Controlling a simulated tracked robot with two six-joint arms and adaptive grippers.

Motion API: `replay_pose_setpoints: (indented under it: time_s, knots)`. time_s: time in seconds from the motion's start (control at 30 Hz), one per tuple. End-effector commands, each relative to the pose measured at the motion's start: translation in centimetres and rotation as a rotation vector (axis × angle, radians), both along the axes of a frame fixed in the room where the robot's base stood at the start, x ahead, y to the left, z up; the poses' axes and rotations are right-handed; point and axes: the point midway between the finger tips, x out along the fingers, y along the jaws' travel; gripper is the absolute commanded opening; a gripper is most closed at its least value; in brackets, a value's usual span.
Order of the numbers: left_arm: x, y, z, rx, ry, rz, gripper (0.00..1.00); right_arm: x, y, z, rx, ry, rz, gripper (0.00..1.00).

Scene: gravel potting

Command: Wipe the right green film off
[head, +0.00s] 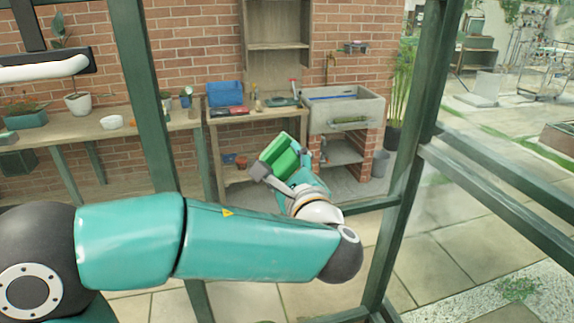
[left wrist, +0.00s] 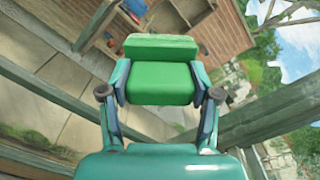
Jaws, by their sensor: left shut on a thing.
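My left gripper (head: 278,172) is shut on a green sponge-like block (head: 284,152). The arm reaches across the lower part of the head view, and the block is raised beyond it, between two dark green frame posts. In the left wrist view the block (left wrist: 160,84) sits between the two fingers of the left gripper (left wrist: 160,95), with a paler green layer along its far edge. I cannot clearly make out a green film on any pane in either view. I cannot tell whether the block touches glass. My right gripper is not in view.
Dark green posts (head: 404,150) and a rail (head: 500,190) stand close around the arm. Paving lies open at right.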

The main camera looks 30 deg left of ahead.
Motion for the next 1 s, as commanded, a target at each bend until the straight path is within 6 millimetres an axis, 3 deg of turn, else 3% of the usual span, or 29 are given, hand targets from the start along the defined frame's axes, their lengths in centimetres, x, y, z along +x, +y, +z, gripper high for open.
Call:
replay_pose_setpoints:
  time_s: [1.0]
  knots:
    - [0.9, 1.1, 0.0, -0.001, -0.001, 0.000, 0.34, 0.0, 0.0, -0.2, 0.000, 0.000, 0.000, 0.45]
